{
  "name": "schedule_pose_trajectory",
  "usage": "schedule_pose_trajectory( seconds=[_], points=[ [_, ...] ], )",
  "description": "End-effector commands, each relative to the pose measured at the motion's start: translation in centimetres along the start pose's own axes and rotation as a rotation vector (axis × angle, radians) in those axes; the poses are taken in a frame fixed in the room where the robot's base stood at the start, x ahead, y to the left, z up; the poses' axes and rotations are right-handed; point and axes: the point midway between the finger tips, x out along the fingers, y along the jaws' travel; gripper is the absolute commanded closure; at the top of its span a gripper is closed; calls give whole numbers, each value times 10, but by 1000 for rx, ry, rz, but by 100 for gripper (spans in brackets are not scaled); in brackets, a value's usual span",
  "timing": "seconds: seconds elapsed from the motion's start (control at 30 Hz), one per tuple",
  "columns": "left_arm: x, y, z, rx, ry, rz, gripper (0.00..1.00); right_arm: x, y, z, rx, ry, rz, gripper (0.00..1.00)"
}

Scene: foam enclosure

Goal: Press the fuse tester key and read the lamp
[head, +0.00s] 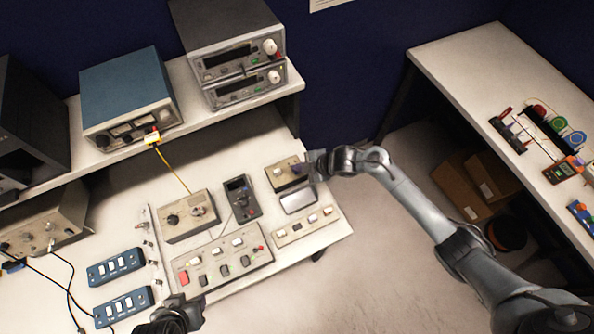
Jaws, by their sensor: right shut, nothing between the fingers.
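A small beige box (284,182) with dark marks on its top, which looks like the fuse tester, sits at the right part of the bench. My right gripper (304,167) is shut and empty, its tips at the box's right side and over its top edge. I cannot tell whether they touch the key, which the gripper may hide. No lit lamp can be made out on the box. My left gripper (182,304) is low at the bottom edge, near the front of the switch panel; its jaws are too unclear to read.
A beige switch panel (222,262) with coloured buttons, a dark handheld meter (241,198), a grey-lidded tray (298,202) and a smaller switch strip (305,226) crowd the bench. Blue switch boxes (115,267) lie left. Stacked instruments (232,50) stand on the shelf.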

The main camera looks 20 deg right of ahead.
Motion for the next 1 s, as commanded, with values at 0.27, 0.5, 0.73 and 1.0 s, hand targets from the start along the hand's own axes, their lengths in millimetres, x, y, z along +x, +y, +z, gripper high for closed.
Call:
schedule_pose_trajectory(
  seconds=[0.27, 0.5, 0.73, 1.0],
  points=[
    [4, -1, 2, 6, -1, -5, 57, 5, -3, 4, 0, 0, 1, 100],
    [4, -1, 2, 5, -1, -4, 57, 4, -3, 4, 0, 0, 0, 100],
    [4, 1, 1, -3, 0, 2, 57, 5, -4, 4, 0, -1, 0, 100],
    [6, 2, 2, -7, 0, 5, 57, 7, -5, 6, 0, -1, 0, 100]
  ],
)
